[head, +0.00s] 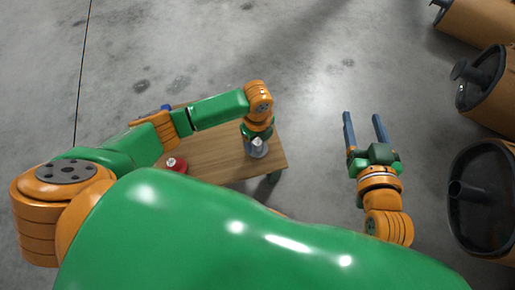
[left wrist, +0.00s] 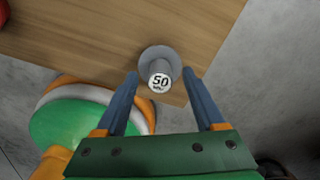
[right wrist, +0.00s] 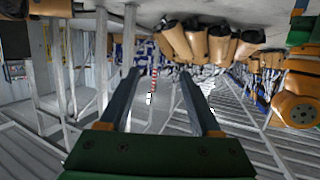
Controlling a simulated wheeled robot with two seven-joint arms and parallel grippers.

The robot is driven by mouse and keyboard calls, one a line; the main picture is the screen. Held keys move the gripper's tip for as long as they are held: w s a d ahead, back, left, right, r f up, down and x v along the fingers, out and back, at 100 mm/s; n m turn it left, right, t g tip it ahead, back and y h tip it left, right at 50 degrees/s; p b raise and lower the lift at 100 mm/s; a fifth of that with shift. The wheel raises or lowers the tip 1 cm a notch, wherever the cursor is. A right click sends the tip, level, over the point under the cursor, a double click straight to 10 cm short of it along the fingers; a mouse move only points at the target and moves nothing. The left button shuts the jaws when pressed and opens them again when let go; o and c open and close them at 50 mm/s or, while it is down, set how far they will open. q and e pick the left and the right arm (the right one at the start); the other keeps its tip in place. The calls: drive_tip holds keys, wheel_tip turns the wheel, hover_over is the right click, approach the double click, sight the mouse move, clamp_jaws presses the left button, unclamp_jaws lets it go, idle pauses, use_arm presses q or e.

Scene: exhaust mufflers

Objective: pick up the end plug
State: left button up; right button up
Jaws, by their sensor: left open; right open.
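A grey plug (left wrist: 160,66) with a round flange and a white top marked "50" stands on the wooden table near its edge. It also shows in the head view (head: 258,150), below my left gripper (head: 257,137). In the left wrist view my left gripper (left wrist: 161,74) is open, with one finger on each side of the plug's knob; I cannot tell if they touch it. A red plug-like piece (head: 173,165) with a pale top lies further left on the table. My right gripper (head: 362,115) is open and empty, above the floor right of the table.
The small wooden table (head: 215,160) is partly hidden by my left arm. A blue object (head: 166,107) shows at its far left edge. The grey floor between is clear.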

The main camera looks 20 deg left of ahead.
use_arm(q)
drive_tip(key=shift+f+b, duration=0.3)
drive_tip(key=shift+f, duration=0.35)
clamp_jaws()
use_arm(e)
drive_tip(key=r+t, duration=0.1)
drive_tip(key=r, duration=0.1)
drive_tip(key=r+t, duration=0.1)
drive_tip(key=a+r+t+y, duration=0.1)
drive_tip(key=r, duration=0.1)
drive_tip(key=shift+w+r, duration=0.3)
drive_tip(key=shift+w, duration=0.1)
use_arm(q)
drive_tip(key=shift+r, duration=0.1)
